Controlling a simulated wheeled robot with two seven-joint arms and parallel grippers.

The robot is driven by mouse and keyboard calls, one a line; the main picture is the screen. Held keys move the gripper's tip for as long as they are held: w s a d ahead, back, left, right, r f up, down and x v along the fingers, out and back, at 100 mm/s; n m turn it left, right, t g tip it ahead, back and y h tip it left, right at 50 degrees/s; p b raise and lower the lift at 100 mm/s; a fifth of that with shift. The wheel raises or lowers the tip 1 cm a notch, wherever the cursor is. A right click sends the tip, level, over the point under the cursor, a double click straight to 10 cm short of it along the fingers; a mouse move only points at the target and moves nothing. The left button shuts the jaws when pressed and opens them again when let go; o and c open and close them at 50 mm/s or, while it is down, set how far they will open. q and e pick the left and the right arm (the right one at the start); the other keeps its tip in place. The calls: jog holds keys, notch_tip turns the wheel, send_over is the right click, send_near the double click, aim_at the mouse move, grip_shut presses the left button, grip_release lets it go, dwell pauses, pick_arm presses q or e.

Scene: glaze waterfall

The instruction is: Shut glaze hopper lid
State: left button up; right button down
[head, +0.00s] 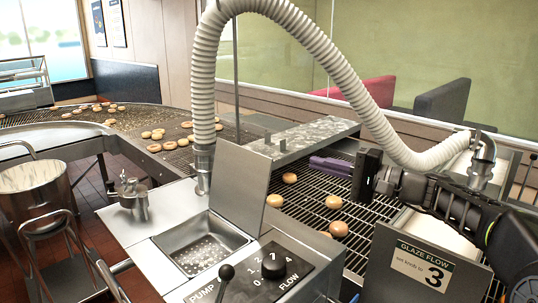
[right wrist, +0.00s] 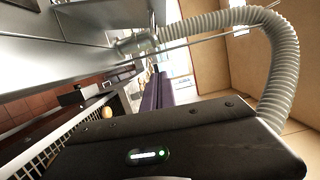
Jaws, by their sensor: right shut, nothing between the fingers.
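The glaze hopper (head: 203,241) is a square metal basin with a perforated bottom, set in the steel machine top. Its flat metal lid (head: 238,188) stands open, raised nearly upright along the hopper's right edge. My right gripper (head: 318,164) comes in from the right, its purple fingers shut and empty. It is over the wire conveyor, to the right of the lid and apart from it. The purple fingers (right wrist: 156,92) also show in the right wrist view, beyond the dark gripper body. My left gripper is not in view.
A ribbed white hose (head: 300,35) arches over the machine to a pipe beside the lid. Doughnuts (head: 333,202) lie on the conveyor. A pump lever (head: 226,272), a flow knob (head: 273,264) and a glaze flow sign (head: 422,265) are in front. A metal pot (head: 30,195) stands left.

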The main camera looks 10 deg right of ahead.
jog(key=w+a+p, duration=0.4)
jog(key=a+p, duration=0.1)
jog(key=a, duration=0.5)
jog(key=shift+w+a+r+p, duration=0.15)
jog(key=shift+w+a+p, duration=0.15)
jog(key=shift+w, duration=0.05)
jog(key=shift+s, duration=0.1)
dwell(0.3)
